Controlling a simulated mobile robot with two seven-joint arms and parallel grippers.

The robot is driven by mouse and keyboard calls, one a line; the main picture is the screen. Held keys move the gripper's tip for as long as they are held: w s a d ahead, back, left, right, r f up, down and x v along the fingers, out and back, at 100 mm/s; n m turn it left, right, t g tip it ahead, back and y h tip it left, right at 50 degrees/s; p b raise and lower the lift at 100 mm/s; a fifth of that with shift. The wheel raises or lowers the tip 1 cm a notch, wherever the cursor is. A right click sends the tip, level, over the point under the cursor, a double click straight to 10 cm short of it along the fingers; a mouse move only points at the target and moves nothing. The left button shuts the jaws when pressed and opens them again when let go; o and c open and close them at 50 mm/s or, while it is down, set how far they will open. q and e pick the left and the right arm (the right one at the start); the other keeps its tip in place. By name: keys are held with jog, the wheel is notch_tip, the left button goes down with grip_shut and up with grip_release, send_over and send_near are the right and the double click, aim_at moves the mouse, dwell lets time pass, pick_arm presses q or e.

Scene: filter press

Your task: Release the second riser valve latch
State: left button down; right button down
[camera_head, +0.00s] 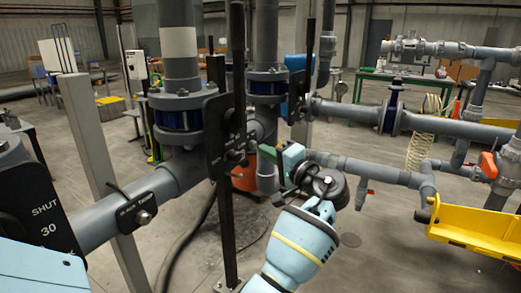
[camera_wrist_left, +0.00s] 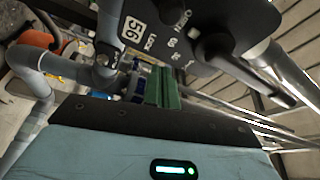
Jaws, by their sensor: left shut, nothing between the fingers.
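My left gripper (camera_head: 291,158) is shut and empty in the head view, in front of the second riser, below its valve plate. Its green fingers also show in the left wrist view (camera_wrist_left: 162,86). A black valve plate (camera_wrist_left: 185,35) marked 56 and LOCK fills the upper part of that view, with a dark handle (camera_wrist_left: 250,68) across it. In the head view, the nearer riser has a black plate (camera_head: 224,132) with a tall upright lever. The second riser (camera_head: 266,83) stands behind, with its own upright handle (camera_head: 310,50). I cannot make out the latch. My right gripper is not in view.
A large grey pipe (camera_head: 85,220) with a valve marked SHUT runs along the left. A grey upright post (camera_head: 92,140) stands close to it. Grey pipework and a yellow tray (camera_head: 475,235) lie to the right. Open floor shows between them.

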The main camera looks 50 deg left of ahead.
pick_arm(q)
jog(key=d, duration=0.5)
jog(key=shift+s+f, duration=0.1)
jog(key=shift+f, duration=0.05)
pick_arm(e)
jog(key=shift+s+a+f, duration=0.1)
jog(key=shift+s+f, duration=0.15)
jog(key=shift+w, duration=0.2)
